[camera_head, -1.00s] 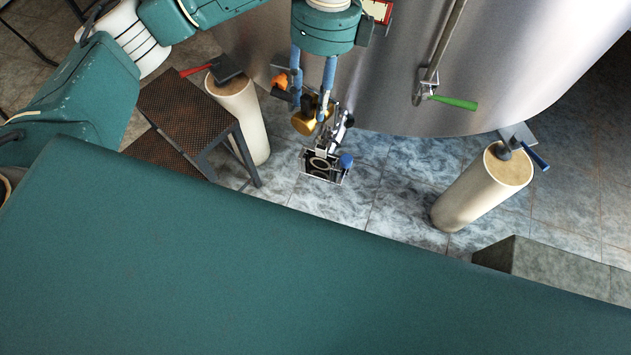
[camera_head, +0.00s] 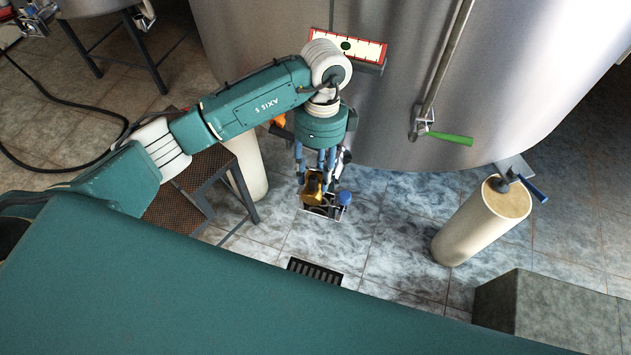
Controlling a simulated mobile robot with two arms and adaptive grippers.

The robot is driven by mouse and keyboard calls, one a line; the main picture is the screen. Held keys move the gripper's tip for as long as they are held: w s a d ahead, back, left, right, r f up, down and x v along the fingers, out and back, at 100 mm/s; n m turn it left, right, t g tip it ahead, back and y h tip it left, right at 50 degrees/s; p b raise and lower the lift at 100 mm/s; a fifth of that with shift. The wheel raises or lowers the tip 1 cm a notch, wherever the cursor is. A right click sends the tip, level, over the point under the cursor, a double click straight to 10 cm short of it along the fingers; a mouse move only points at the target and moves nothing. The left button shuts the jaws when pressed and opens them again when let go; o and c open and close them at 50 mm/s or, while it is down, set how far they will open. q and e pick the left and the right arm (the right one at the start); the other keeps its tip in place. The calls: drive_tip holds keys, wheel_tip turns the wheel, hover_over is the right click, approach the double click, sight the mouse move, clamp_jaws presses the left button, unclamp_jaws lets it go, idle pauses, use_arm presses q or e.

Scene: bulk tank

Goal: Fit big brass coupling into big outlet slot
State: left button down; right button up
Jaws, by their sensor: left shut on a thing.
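My left gripper (camera_head: 324,168) points down in front of the steel tank and is shut on the big brass coupling (camera_head: 314,186). The coupling is gold-coloured and sits between the blue-grey fingers, which partly cover it. Just below and behind it is a small metal outlet fitting (camera_head: 325,211) with a blue knob (camera_head: 344,198). The coupling overlaps this fitting in the picture; I cannot tell whether they touch. The outlet slot is mostly hidden by the coupling and the fingers. My right gripper is not in view.
The tank (camera_head: 400,100) fills the back, with a green-handled valve (camera_head: 440,137) on a pipe. A pale post (camera_head: 482,222) and a grey block (camera_head: 550,310) stand at right. Brown steps (camera_head: 215,165) stand at left. A floor drain (camera_head: 315,270) lies in front.

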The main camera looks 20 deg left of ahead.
use_arm(q)
drive_tip(key=shift+f, duration=2.35)
drive_tip(key=shift+f, duration=0.1)
drive_tip(key=shift+f, duration=0.15)
drive_tip(key=c, duration=1.1)
unclamp_jaws()
